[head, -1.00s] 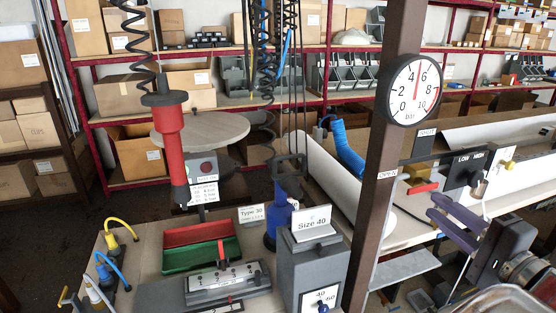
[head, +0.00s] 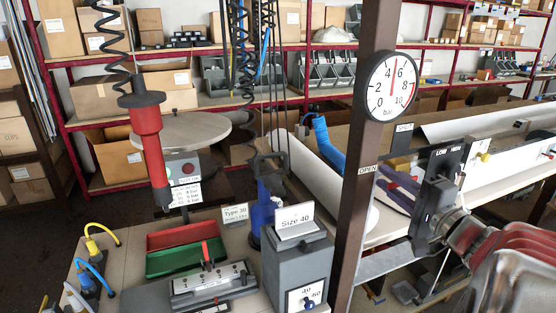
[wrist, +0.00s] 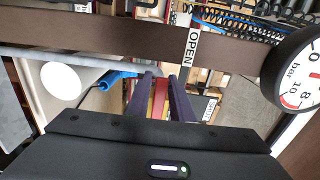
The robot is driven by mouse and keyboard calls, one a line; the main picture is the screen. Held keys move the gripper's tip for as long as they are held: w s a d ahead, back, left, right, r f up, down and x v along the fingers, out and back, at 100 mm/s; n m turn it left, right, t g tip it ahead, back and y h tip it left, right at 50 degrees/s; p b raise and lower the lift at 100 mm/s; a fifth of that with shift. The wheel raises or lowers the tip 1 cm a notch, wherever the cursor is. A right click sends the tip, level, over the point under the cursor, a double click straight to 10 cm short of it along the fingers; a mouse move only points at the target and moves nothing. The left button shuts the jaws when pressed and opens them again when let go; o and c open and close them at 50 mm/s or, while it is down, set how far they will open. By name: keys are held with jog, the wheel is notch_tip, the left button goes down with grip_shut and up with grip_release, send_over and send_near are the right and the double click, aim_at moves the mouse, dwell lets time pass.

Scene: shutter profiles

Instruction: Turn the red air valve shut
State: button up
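The red valve handle (wrist: 160,98) shows in the wrist view between the two purple fingers of my gripper (wrist: 162,82); I cannot tell whether they touch it. A SHUT label (head: 404,128) stands upright farther back. The round gauge (head: 392,86) on the post has its red needle near 5 bar.
The brown post (head: 352,220) stands close to the left of my gripper. A blue hose (head: 326,145) and a white roll (head: 290,150) lie behind it. A grey Size 40 box (head: 298,268) and a red and green tray (head: 185,248) are on the bench at left.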

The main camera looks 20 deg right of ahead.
jog(key=shift+w, duration=1.1)
grip_shut()
jog(key=shift+f, duration=0.1)
